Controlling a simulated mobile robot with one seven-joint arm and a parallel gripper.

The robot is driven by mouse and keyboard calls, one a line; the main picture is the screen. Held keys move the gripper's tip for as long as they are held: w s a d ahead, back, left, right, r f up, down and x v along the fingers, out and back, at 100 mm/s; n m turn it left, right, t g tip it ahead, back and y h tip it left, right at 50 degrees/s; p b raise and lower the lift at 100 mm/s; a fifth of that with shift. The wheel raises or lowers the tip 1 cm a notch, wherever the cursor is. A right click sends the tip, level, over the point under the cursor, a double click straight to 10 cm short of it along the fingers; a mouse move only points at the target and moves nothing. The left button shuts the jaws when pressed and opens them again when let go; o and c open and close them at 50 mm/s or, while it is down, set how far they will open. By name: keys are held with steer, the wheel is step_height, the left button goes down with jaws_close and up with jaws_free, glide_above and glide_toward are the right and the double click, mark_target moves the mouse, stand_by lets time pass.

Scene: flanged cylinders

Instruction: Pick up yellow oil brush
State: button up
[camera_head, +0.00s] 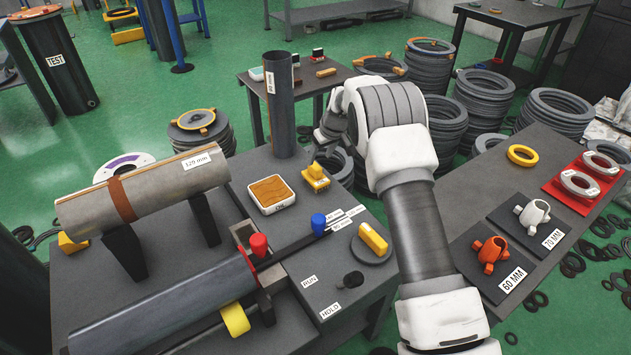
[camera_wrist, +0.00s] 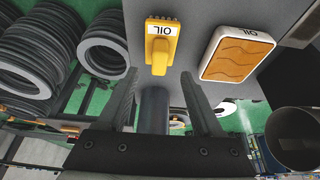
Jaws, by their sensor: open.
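The yellow oil brush (camera_head: 316,177) stands on the dark grey bench top, just right of the oil tray. In the wrist view the brush (camera_wrist: 161,45) shows its "OIL" label and handle, beyond the fingertips and roughly between their lines. My gripper (camera_head: 322,142) is above and behind the brush in the head view, partly hidden by my own arm. In the wrist view my gripper (camera_wrist: 158,85) has its two dark fingers apart with nothing between them. The white oil tray (camera_head: 271,194) with an orange pad lies beside the brush; it also shows in the wrist view (camera_wrist: 237,54).
A dark upright cylinder (camera_head: 281,110) stands close behind the oil tray. A blue knob (camera_head: 318,224) and a yellow-handled disc (camera_head: 372,243) are nearer the front. Stacked rings (camera_head: 429,66) stand on the floor behind.

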mark_target(315, 165)
steer(key=shift+b+x, duration=1.2)
steer(key=shift+x, duration=2.3)
steer(key=shift+w+a, duration=0.1)
steer(key=shift+w, duration=0.1)
steer(key=shift+r, duration=0.1)
jaws_close()
